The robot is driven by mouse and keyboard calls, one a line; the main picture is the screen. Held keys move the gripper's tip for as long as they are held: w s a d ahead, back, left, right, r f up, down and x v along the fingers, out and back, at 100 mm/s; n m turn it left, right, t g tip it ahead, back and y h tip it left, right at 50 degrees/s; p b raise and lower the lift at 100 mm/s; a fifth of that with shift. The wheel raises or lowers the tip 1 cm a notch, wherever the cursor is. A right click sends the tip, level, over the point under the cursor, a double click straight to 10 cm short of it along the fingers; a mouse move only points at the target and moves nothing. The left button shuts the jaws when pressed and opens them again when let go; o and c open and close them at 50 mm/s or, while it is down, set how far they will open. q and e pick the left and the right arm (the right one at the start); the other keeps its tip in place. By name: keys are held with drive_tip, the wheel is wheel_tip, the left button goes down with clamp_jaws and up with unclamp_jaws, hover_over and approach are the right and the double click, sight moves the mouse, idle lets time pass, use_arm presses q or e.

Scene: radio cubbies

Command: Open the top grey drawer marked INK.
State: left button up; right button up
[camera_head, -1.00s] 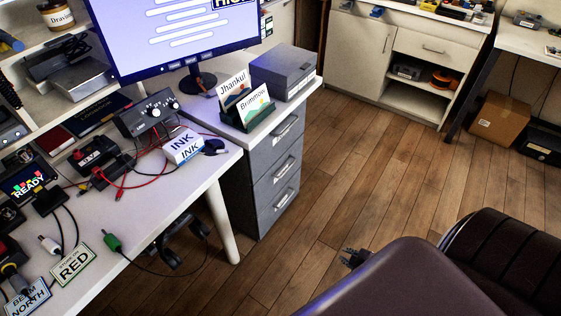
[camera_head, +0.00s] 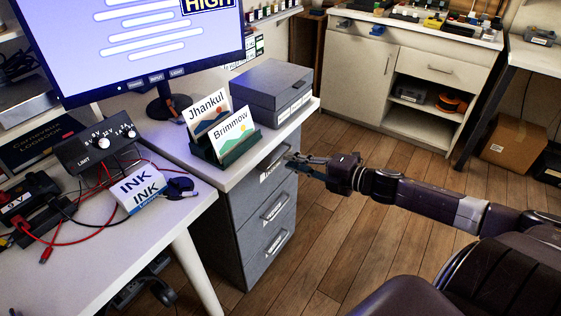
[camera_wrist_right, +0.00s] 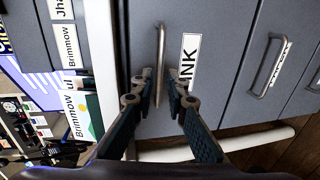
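The grey drawer unit (camera_head: 262,222) stands under the right end of the white desk. Its top drawer (camera_wrist_right: 213,40) shows shut in the wrist view, with a metal bar handle (camera_wrist_right: 161,45) and a white label ending in "NK" (camera_wrist_right: 188,62). My right gripper (camera_head: 296,162) is at the front of the top drawer in the head view. In the wrist view its two fingers (camera_wrist_right: 160,82) are apart, one on each side of the handle's line. I cannot tell whether they touch the handle. My left gripper is not in view.
Lower drawers (camera_head: 266,215) with handles sit below. A card holder (camera_head: 228,150) and a grey box (camera_head: 270,90) stand on the unit's top. An INK box (camera_head: 140,190) lies on the desk beside it. Wood floor (camera_head: 325,240) lies between.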

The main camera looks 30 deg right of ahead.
sight(281, 157)
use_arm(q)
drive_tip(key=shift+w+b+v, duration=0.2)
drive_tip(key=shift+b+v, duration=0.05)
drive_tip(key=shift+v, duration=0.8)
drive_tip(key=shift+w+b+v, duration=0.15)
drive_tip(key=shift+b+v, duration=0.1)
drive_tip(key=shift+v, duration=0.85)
use_arm(e)
drive_tip(key=shift+x, duration=2.4)
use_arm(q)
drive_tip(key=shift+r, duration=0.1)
use_arm(e)
drive_tip(key=shift+w, duration=0.1)
clamp_jaws()
